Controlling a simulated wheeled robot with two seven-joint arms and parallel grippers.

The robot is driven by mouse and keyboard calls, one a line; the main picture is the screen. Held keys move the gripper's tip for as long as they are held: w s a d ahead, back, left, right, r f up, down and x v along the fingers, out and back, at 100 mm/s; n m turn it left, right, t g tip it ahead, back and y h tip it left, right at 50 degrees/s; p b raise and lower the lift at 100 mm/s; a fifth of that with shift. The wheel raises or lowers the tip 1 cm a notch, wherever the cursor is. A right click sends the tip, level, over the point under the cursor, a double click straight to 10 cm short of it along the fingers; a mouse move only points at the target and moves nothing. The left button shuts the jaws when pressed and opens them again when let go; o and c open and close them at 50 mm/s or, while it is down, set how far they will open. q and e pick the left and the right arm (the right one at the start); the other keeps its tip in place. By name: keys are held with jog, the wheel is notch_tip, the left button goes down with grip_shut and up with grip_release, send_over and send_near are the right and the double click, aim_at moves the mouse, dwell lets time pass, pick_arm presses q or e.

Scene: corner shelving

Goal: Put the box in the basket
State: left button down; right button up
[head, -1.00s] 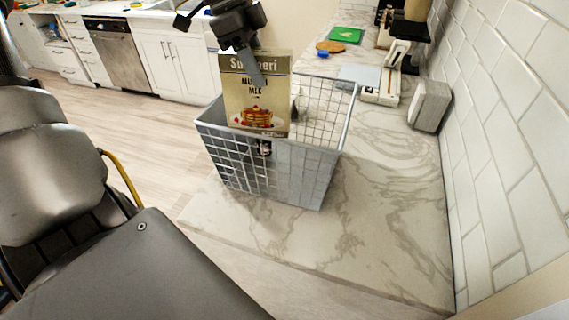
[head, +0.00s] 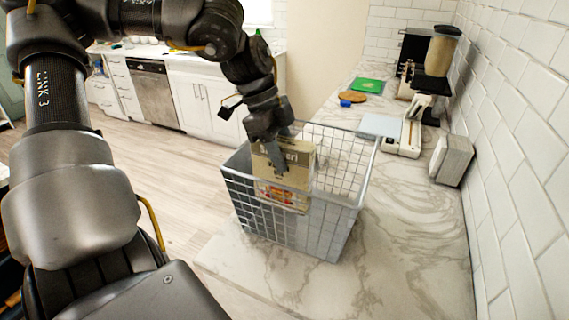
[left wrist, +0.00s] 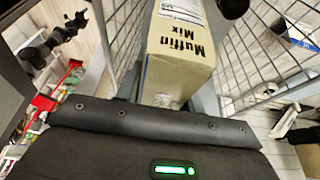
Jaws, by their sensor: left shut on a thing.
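The box (head: 300,160) is a tan muffin mix carton with a pancake picture. It is upright and partly down inside the wire basket (head: 338,228), its top around or above the rim. My left gripper (head: 277,165) is shut on the box from above, one finger lying over its front face. In the left wrist view the box (left wrist: 180,58) shows its "Muffin Mix" side between the basket's wire walls (left wrist: 250,45). The box's bottom is behind the basket's front mesh, and I cannot tell whether it touches the basket floor. My right gripper is not in view.
The basket stands on a marble counter (head: 405,225) near its left edge. A grey speaker-like block (head: 451,160), a white appliance (head: 405,138), a green board (head: 367,85) and a blender-like machine (head: 436,60) are behind and right. The front counter is clear.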

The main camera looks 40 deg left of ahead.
aim_at(283, 175)
pick_arm(q)
notch_tip(283, 175, down, 3)
jog(key=shift+w+a, duration=0.1)
jog(key=shift+f+b, duration=0.45)
jog(key=shift+f, duration=0.1)
jog(key=c, duration=0.9)
grip_release()
